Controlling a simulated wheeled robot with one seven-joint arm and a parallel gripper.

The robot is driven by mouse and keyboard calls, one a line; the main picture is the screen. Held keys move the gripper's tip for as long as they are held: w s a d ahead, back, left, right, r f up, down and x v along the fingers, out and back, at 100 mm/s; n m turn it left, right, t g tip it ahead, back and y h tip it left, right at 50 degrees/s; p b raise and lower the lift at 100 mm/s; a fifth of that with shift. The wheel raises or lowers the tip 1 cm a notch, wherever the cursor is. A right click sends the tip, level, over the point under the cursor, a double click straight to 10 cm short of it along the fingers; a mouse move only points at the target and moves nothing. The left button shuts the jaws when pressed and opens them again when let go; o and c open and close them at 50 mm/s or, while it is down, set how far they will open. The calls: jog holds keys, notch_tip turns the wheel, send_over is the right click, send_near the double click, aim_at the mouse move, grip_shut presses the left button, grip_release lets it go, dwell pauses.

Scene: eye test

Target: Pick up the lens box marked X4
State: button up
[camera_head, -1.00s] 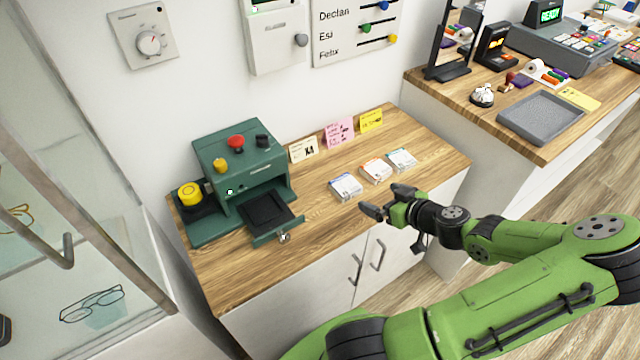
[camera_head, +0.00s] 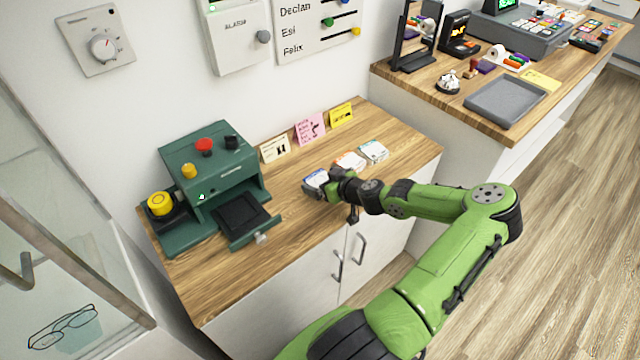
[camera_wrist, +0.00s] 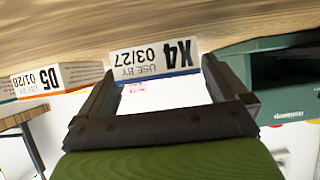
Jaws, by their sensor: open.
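The lens box marked X4 (camera_wrist: 155,60) is white with a blue edge. Its label, upside down in the wrist view, also reads "USE BY 03/27". In the head view it is the leftmost box (camera_head: 315,178) of the row on the wooden counter, partly hidden by my gripper (camera_head: 322,190). My gripper is open. In the wrist view its fingers (camera_wrist: 160,82) stand apart, one toward each side of the X4 box; I cannot tell whether they touch it.
A green machine (camera_head: 208,165) with an open drawer (camera_head: 262,237) stands left. Small cards (camera_head: 309,128) stand behind. Bare counter lies between drawer and boxes.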

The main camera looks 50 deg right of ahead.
jog(key=shift+c, duration=0.5)
jog(key=c, duration=0.8)
